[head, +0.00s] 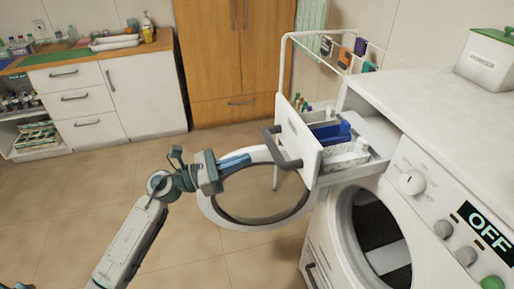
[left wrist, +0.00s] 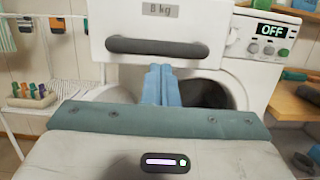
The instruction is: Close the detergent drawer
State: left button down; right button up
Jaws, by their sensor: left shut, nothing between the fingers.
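The detergent drawer (head: 300,135) is pulled out of the washing machine's top left, with a blue insert (head: 332,132) and a white part inside it. Its dark handle (head: 281,150) faces my left gripper (head: 247,158), which is shut and empty, a short way in front of the handle. In the left wrist view the white drawer front (left wrist: 205,20) carries an "8 kg" label, and the handle (left wrist: 157,47) lies just above the shut blue fingertips (left wrist: 161,72). I cannot tell whether they touch it. My right gripper is not in view.
The washing machine's round door (head: 213,215) stands open below my left gripper. The display (head: 487,231) reads OFF. A white box (head: 489,58) sits on the machine. The floor at left is clear.

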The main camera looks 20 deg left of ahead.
pick_arm(q)
jog(key=shift+p+x, duration=1.3)
jog(key=shift+x, duration=1.05)
